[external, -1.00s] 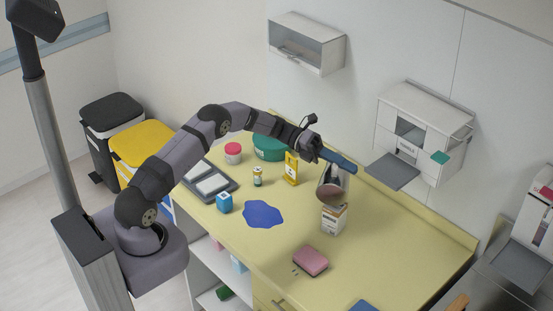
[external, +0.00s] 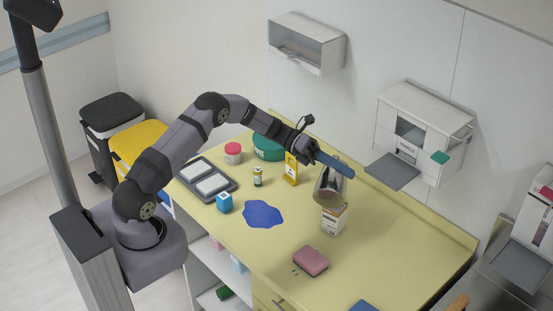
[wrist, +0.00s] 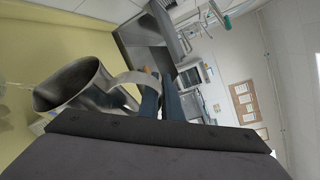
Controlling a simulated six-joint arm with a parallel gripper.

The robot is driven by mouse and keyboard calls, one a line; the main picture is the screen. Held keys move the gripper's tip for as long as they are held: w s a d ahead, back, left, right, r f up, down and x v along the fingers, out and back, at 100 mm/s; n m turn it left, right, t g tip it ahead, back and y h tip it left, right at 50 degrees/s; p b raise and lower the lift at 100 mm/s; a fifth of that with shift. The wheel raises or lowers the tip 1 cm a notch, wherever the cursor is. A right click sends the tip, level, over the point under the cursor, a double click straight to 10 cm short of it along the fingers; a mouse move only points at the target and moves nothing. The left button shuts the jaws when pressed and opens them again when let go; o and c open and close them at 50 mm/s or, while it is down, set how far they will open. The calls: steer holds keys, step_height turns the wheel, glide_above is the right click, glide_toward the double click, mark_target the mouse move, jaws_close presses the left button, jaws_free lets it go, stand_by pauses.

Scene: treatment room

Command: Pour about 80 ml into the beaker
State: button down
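A shiny metal jug (external: 329,184) hangs from my gripper (external: 337,162) above the back right part of the counter. In the wrist view the jug (wrist: 78,88) is tilted, its open mouth towards the left, and its handle runs to the blue fingers (wrist: 160,104). The fingers look closed on that handle. I cannot make out the beaker in either view; the jug or the box under it may hide it. No stream of liquid shows, and the level inside the jug cannot be seen.
A white and orange box (external: 333,219) stands just below the jug. A wall dispenser (external: 422,130) is at right.

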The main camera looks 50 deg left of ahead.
mark_target(337, 193)
steer(key=shift+s+d, duration=0.1)
steer(key=shift+s, duration=0.1)
steer(key=shift+s+d+r+m+y+p, duration=0.2)
steer(key=shift+s+d+m+y+p, duration=0.25)
steer(key=shift+s+p, duration=0.3)
steer(key=shift+s+f+m+p, duration=0.15)
steer(key=shift+s+m+p, duration=0.2)
steer(key=shift+m, duration=0.1)
steer(key=shift+s+d+f+m+t+y, duration=0.25)
steer(key=shift+s+f+m+t, duration=0.05)
steer(key=shift+m, duration=0.2)
steer(key=shift+s, duration=0.1)
stand_by(1.0)
steer(key=shift+s+d+f+m+y, duration=0.15)
steer(key=shift+m+y, duration=0.15)
steer(key=shift+m, duration=0.1)
step_height(337, 193, down, 8)
steer(key=s+d+m+t+y+b, duration=0.2)
steer(key=m+t+b, duration=0.2)
steer(key=b, duration=1.7)
steer(key=m, duration=0.3)
steer(key=shift+s+d+r+y, duration=0.2)
steer(key=shift+d+r+y, duration=0.1)
steer(key=shift+y, duration=0.1)
